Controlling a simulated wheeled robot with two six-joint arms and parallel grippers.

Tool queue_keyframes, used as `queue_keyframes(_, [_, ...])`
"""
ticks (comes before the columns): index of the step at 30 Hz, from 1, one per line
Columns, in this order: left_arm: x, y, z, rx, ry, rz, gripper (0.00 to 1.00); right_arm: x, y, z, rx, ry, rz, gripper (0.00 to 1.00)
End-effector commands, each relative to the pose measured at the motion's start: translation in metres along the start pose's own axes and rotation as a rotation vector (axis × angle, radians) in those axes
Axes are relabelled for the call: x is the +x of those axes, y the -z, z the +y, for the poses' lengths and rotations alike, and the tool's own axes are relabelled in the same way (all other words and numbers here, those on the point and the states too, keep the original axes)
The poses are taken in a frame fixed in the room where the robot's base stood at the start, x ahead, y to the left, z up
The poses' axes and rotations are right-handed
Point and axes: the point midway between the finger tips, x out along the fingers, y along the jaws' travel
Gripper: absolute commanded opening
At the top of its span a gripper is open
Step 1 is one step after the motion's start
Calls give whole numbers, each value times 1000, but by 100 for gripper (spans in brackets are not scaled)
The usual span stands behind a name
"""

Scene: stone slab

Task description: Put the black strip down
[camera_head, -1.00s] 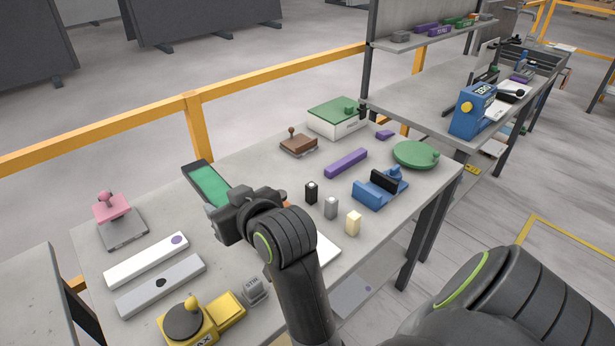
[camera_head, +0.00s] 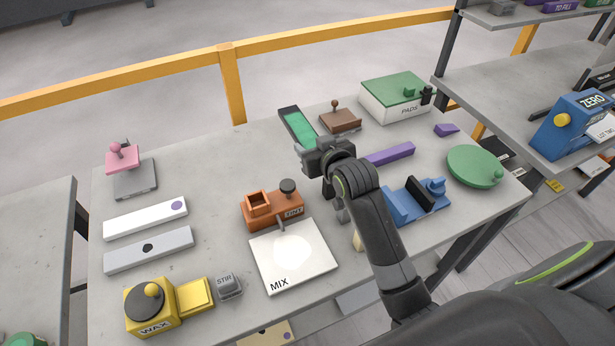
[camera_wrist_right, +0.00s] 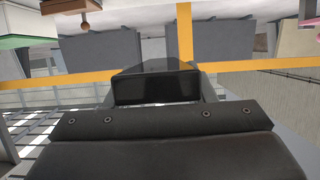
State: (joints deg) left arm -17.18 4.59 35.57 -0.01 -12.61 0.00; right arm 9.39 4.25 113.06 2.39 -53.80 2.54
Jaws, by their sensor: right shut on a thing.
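The black strip (camera_head: 289,111) has a green panel along its face. In the head view it sticks out from my right gripper (camera_head: 318,147) toward the back of the table. Its far end overlaps the table's back edge in the picture. In the right wrist view a dark block, seen end-on and appearing to be the strip (camera_wrist_right: 156,91), fills the middle ahead of the gripper body. My right gripper is shut on the strip; its fingertips are mostly hidden. The strip appears held above the slab, though the gap cannot be judged. My left gripper is not in view.
A brown block (camera_head: 340,122) stands just right of the strip, with the PADS box (camera_head: 393,105) beyond. A purple bar (camera_head: 389,155) lies right of the gripper. An orange TINT holder (camera_head: 270,210) stands in front. The slab (camera_head: 215,155) is clear to the left.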

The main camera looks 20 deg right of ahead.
Motion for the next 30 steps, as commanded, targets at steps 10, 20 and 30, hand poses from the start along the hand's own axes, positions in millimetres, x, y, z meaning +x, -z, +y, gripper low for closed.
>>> queue_keyframes(10, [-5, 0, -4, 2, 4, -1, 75, 20, -50, 1, 1, 0, 2, 14])
queue_keyframes(20, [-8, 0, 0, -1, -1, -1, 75, 34, -85, 1, 0, -1, 1, 14])
queue_keyframes(30, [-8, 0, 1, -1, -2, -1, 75, 35, -88, 1, 0, 0, 3, 14])
